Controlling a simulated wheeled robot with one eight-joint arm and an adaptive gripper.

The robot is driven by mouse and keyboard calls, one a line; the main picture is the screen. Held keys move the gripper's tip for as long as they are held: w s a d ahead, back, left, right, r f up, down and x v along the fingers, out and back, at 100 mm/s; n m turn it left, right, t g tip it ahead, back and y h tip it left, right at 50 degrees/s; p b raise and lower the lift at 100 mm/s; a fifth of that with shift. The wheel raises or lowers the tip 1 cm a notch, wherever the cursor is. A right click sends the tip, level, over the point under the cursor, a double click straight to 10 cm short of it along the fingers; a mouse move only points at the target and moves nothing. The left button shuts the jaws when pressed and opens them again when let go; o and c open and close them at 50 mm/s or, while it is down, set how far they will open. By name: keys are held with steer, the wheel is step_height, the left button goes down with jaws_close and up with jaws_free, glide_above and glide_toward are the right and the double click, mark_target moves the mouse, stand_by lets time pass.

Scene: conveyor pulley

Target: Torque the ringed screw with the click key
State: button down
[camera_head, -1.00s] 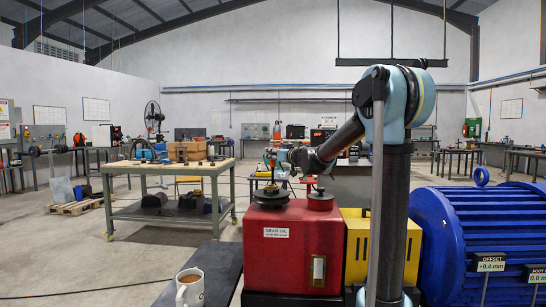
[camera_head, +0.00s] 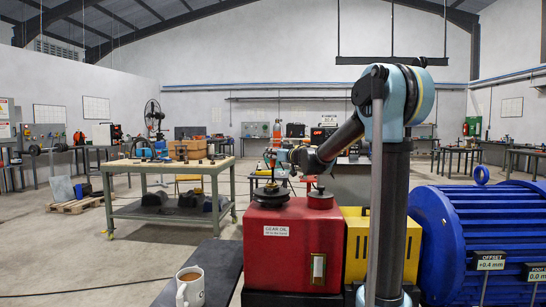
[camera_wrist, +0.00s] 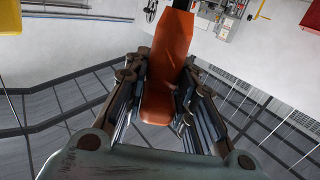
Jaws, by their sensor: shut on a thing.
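In the wrist view, my gripper (camera_wrist: 160,82) is shut on an orange-brown tool (camera_wrist: 170,38), with a dark finger on each side of it. The tool is broad and flat-looking here and points away from the wrist. It may be the click key, but its working end is hard to make out. In the head view, my gripper (camera_head: 283,157) is small at the end of my arm, above and behind the red gear oil box. I cannot make out the ringed screw in either view.
A blue finned motor (camera_head: 475,220) fills the right. A white mug (camera_head: 190,287) stands on a dark surface at front left. A workbench (camera_head: 150,167) stands behind; open floor lies left.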

steer(key=shift+f, duration=0.25)
steer(key=c, duration=1.2)
jaws_free()
steer(key=shift+c, duration=0.2)
steer(key=o, duration=0.4)
steer(key=o, duration=0.4)
steer(key=o, duration=0.4)
steer(key=shift+o, duration=0.2)
